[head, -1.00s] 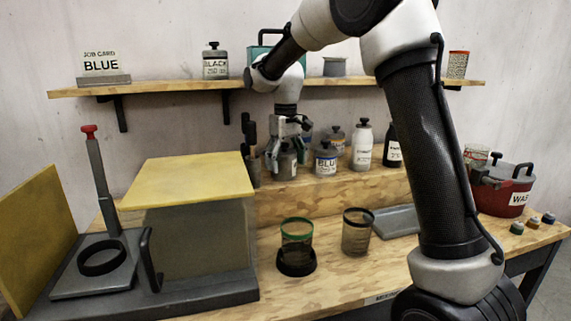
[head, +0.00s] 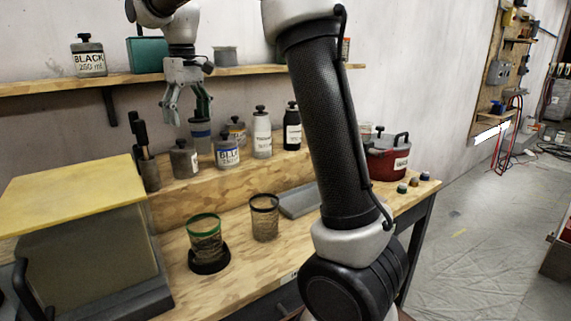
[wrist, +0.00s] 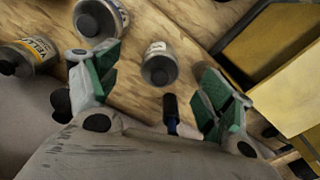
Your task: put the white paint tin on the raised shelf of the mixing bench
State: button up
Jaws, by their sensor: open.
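A small grey tin with a dark knob lid and pale side label (head: 184,160) stands upright on the raised shelf of the mixing bench (head: 197,190). I take it for the white paint tin, but its label is too small to read. My gripper (head: 188,116) is open and empty above this tin, apart from it. In the wrist view the tin (wrist: 160,66) shows between the spread green-padded fingers (wrist: 162,80). A blue-labelled tin (head: 227,152) stands just to its right.
A yellow-labelled tin (wrist: 32,54), white bottle (head: 262,136) and black bottle (head: 292,130) share the raised shelf. A brush holder (head: 149,173) stands left of the grey tin. Mesh-like cups (head: 264,220) and a red pot (head: 388,160) are on the bench. The wall shelf (head: 130,79) runs above.

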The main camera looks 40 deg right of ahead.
jog(key=s+d+r+m+t, duration=0.1)
jog(key=s+d+r, duration=0.1)
jog(key=s+d, duration=0.5)
jog(key=s+d+f+m+t, duration=0.1)
jog(key=s+d+f, duration=0.1)
jog(key=s, duration=0.6)
jog(key=s+d+f+m+t, duration=0.1)
jog(key=s+f, duration=0.3)
jog(key=s, duration=0.4)
jog(key=s+d+f+m+t, duration=0.1)
jog(key=s+f, duration=0.3)
jog(key=s, duration=0.4)
jog(key=shift+s+d, duration=0.2)
jog(key=shift+d, duration=0.7)
